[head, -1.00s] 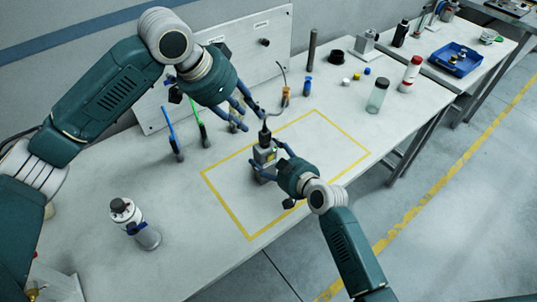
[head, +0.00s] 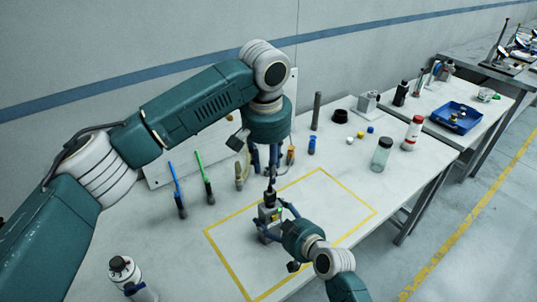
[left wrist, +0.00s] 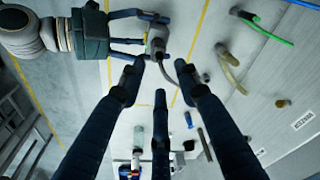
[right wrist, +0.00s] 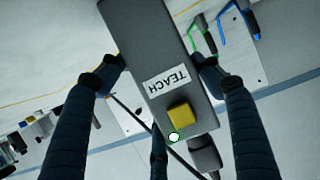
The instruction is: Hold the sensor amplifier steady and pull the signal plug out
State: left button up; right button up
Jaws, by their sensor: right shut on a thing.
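The sensor amplifier (head: 268,214) is a small grey box standing upright inside the yellow outline on the bench. In the right wrist view the amplifier (right wrist: 150,45) shows a TEACH label, a yellow button and a small lit lamp. My right gripper (head: 272,222) is shut on its sides, one finger on each side (right wrist: 157,78). The dark signal plug (head: 269,190) stands on top of the amplifier, and a dark cable (left wrist: 182,68) shows beside it. My left gripper (head: 268,166) points down just above the plug, its fingers spread (left wrist: 160,85); I see nothing between them.
A clear jar (head: 381,154) and red-topped bottle (head: 412,134) stand right. The outlined area right of the amplifier is clear.

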aim_at(270, 185)
pick_arm(q)
jog(key=f, duration=0.4)
jog(key=w+f, duration=0.1)
jog(key=f, duration=0.2)
jog(key=shift+d, duration=0.1)
grip_shut()
jog(key=shift+r, duration=0.1)
jog(key=shift+r, duration=0.15)
jog(key=shift+r, duration=2.25)
